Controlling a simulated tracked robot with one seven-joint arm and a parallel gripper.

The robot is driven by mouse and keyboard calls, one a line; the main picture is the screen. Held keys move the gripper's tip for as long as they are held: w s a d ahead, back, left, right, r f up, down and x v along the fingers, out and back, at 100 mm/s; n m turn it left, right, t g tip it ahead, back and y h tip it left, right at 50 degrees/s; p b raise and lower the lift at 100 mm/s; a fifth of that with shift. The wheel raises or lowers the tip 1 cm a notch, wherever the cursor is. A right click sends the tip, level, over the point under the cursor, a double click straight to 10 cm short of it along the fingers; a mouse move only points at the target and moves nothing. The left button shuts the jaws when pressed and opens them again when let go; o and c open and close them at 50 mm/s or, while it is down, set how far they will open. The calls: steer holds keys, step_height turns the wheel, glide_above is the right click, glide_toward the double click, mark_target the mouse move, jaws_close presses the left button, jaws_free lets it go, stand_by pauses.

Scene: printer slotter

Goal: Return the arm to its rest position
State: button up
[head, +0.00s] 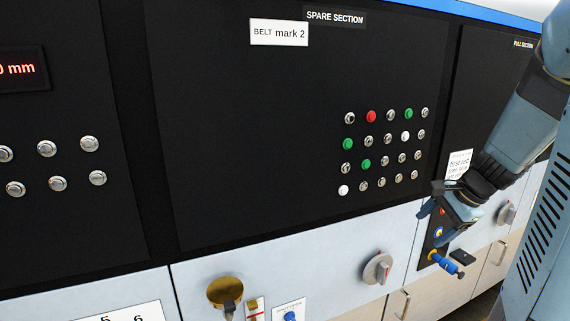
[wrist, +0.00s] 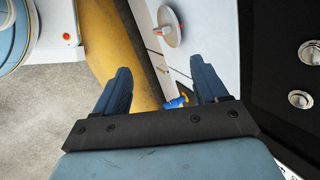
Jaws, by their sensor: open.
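My gripper (wrist: 162,92) shows at the bottom of the wrist view with its two blue fingers spread apart and nothing between them. Beyond the fingers in that view is a small blue and yellow part (wrist: 176,101). In the head view my arm comes in from the right, and my gripper (head: 437,212) hangs in front of the machine's lower right panel. It is close to a blue handle (head: 446,263) that sticks out below it. The fingertips are small there, and I cannot tell whether they touch the panel.
The black spare section panel (head: 250,130) carries several round buttons, some red, green or white. Below it are a grey knob (head: 377,268) and a brass round fitting (head: 225,291). In the wrist view a yellow surface (wrist: 120,50) runs beside grey floor (wrist: 55,110).

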steer(key=s+a+r+n+t+h, duration=0.1)
steer(key=s+a+r+n+h, duration=0.2)
steer(key=s+a+r+n, duration=0.8)
steer(key=s+a+n, duration=0.2)
steer(key=s+n, duration=0.1)
steer(key=shift+s+n, duration=0.4)
steer(key=shift+r, duration=0.1)
stand_by(0.3)
